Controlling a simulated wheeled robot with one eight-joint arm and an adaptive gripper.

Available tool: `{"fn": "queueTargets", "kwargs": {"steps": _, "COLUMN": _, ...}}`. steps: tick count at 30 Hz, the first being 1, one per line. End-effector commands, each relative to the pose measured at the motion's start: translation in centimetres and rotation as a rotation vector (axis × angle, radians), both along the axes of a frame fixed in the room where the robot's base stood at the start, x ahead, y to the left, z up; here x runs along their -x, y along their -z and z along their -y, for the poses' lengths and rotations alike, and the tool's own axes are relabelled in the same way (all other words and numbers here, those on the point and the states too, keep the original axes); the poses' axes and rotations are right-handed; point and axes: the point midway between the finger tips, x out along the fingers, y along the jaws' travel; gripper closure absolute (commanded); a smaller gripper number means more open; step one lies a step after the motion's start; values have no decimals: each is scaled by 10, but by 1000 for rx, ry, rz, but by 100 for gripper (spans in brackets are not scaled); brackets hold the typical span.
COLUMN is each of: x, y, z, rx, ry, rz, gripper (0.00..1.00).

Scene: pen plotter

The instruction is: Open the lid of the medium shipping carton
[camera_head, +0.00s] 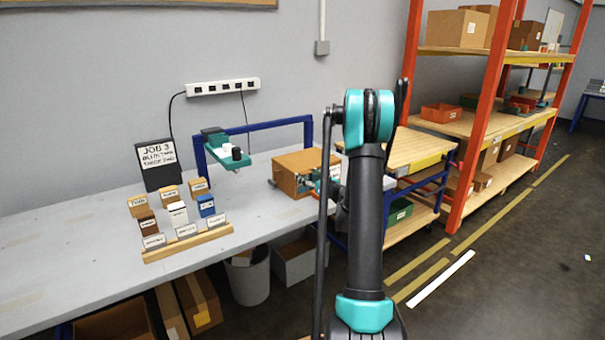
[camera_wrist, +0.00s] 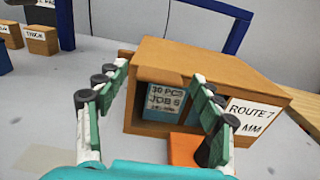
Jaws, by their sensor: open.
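A brown-orange carton (camera_head: 292,163) sits on the grey bench, left of my arm. In the wrist view the carton (camera_wrist: 215,66) has a flat closed top and a white label reading "ROUTE 7" and "MM" on its right side. Its near face has an opening with a blue box (camera_wrist: 165,100) labelled "30 PCS JOB 5" inside. A brighter orange panel (camera_wrist: 186,147) shows at the front; whether it is a flap I cannot tell. My gripper (camera_wrist: 160,76) is open before the carton, its fingers apart and overlapping it in view, with nothing held. Contact cannot be told.
A blue frame (camera_head: 265,131) stands behind the carton, with a teal fixture (camera_head: 228,153) to its left. An orange-posted shelf rack (camera_head: 485,120) is at right.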

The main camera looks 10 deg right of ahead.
Motion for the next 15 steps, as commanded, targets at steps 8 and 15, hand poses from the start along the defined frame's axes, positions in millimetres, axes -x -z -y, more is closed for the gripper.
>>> {"fn": "queueTargets", "kwargs": {"steps": 8, "x": 0, "y": 0, "z": 0, "rx": 0, "ry": 0, "rz": 0, "gripper": 36}}
{"fn": "queueTargets", "kwargs": {"steps": 15, "x": 0, "y": 0, "z": 0, "rx": 0, "ry": 0, "rz": 0, "gripper": 66}}
